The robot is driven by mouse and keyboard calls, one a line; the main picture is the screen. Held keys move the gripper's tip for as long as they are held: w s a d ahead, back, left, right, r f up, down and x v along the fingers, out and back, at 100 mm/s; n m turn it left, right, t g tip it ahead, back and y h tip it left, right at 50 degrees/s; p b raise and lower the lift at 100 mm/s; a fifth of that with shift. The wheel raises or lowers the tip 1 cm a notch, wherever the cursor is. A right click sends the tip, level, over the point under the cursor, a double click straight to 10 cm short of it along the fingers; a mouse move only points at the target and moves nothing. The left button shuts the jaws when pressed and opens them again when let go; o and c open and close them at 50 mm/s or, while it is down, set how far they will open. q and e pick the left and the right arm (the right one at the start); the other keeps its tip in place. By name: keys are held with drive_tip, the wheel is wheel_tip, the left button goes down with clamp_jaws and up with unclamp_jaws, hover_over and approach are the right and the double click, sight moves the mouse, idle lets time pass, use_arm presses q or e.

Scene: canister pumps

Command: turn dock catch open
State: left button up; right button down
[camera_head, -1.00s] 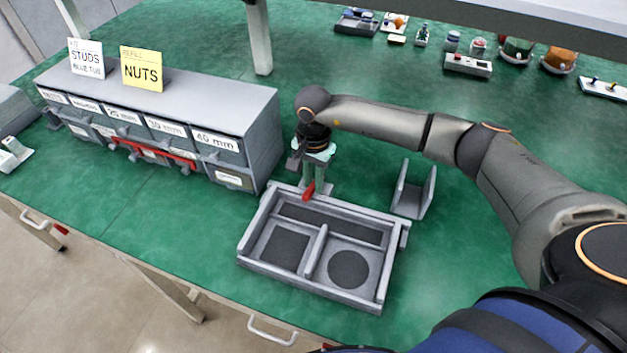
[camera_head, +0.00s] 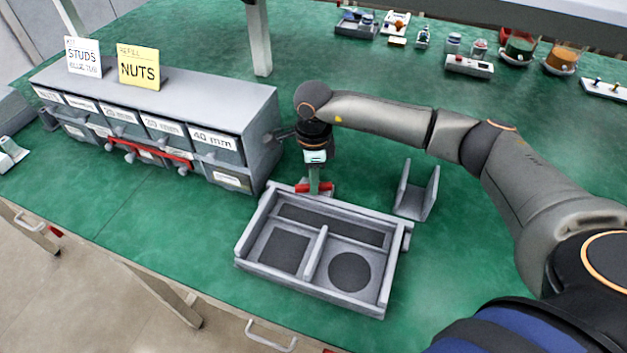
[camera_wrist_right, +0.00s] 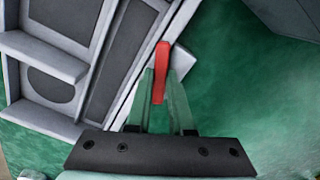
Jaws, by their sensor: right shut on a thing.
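The red dock catch (camera_head: 302,187) is a small bar at the back edge of the grey compartment tray (camera_head: 243,243). It lies roughly crosswise in the head view, and part of it is hidden behind a gripper finger. My right gripper (camera_head: 314,188) points down over it. In the right wrist view the catch (camera_wrist_right: 161,62) stands between the two pale green fingers (camera_wrist_right: 160,95), which are shut on it. The tray (camera_wrist_right: 45,60) fills the upper left of that view. My left gripper is not in view.
A grey drawer cabinet (camera_head: 268,125) with STUDS and NUTS (camera_head: 139,69) cards on top stands close left of my right gripper. A grey U-shaped bracket (camera_head: 412,203) stands right of the gripper. Small parts and jars line the back.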

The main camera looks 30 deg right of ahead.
drive_tip(key=m, duration=0.5)
idle(0.6)
drive_tip(key=c, duration=0.8)
unclamp_jaws()
drive_tip(key=shift+r, duration=0.15)
wheel_tip(320, 180, up, 12)
drive_tip(key=shift+r+b, duration=0.15)
drive_tip(key=shift+b, duration=0.2)
